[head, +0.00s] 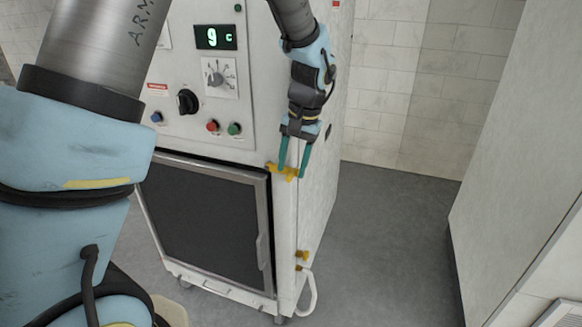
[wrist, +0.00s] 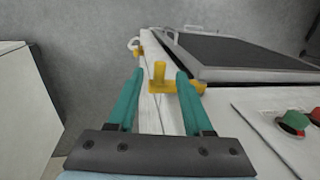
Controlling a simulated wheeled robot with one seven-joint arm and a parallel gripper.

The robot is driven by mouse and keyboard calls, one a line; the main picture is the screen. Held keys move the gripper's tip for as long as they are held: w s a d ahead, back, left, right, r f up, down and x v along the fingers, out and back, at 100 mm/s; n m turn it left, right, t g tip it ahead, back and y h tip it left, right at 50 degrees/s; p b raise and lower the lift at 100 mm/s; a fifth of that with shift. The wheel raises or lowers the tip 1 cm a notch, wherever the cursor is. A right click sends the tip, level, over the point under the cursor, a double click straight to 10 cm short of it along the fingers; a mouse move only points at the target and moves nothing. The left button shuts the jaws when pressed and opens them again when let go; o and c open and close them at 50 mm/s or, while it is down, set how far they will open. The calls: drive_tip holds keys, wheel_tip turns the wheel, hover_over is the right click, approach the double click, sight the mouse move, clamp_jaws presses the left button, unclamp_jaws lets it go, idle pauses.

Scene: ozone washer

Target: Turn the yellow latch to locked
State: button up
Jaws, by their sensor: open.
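The yellow latch (head: 287,171) sits at the upper right corner of the washer's dark-windowed door (head: 205,215). In the wrist view the latch (wrist: 159,76) shows a stubby upright handle and a wider yellow base reaching right. My gripper (head: 294,172) is open, pointing down at the latch from above. In the wrist view its two teal fingers (wrist: 158,82) stand on either side of the latch's handle, with gaps on both sides. I cannot tell whether a finger touches the base. The door looks closed against the frame.
A second yellow fitting (head: 302,256) and a white bent handle (head: 309,293) are lower on the machine's edge. The control panel (head: 205,75) has a display reading 9 C, a dial, a black knob and buttons. Grey floor (head: 385,240) is clear on the right, before a pale panel (head: 515,165).

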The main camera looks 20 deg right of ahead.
drive_tip(key=shift+w+a+f, duration=0.1)
drive_tip(key=shift+f, duration=0.7)
drive_tip(key=shift+c, duration=0.3)
clamp_jaws()
idle(0.6)
